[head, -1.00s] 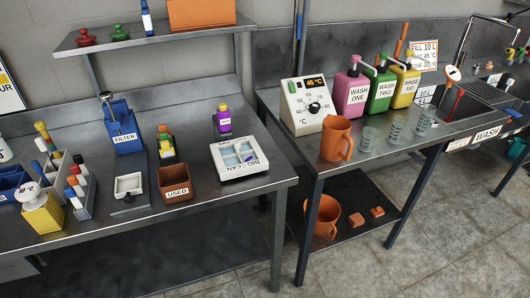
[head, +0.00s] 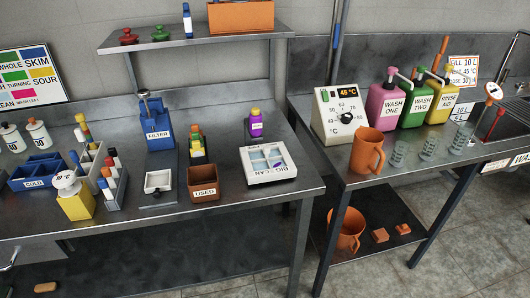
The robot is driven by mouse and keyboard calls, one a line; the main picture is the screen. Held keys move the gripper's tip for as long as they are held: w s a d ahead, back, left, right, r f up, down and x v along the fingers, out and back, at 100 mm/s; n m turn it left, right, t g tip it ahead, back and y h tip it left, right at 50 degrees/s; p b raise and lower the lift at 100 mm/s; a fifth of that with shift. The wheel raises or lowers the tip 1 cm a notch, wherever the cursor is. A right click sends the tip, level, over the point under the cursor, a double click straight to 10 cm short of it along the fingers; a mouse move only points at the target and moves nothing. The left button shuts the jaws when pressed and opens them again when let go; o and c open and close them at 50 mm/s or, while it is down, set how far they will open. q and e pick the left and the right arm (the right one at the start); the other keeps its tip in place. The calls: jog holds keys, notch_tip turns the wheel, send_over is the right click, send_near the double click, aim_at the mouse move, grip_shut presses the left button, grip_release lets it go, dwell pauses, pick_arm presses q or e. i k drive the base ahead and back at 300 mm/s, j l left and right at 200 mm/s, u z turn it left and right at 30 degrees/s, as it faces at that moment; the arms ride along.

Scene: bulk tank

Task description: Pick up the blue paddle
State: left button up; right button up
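No blue paddle can be clearly made out. Neither of my grippers is in view.
The left table (head: 250,215) holds a blue FILTER holder (head: 158,136), a brown USED box (head: 203,183) and a white test tray (head: 268,163). The right table holds an orange jug (head: 367,151) and wash bottles (head: 388,105). Grey floor (head: 460,250) is clear at the lower right.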

aim_at(73, 154)
jog(key=u, duration=1.3)
jog(key=k+l+z, duration=0.1)
jog(key=l, duration=0.3)
jog(key=k+l, duration=0.1)
jog(key=l, duration=0.25)
jog(key=z, duration=0.05)
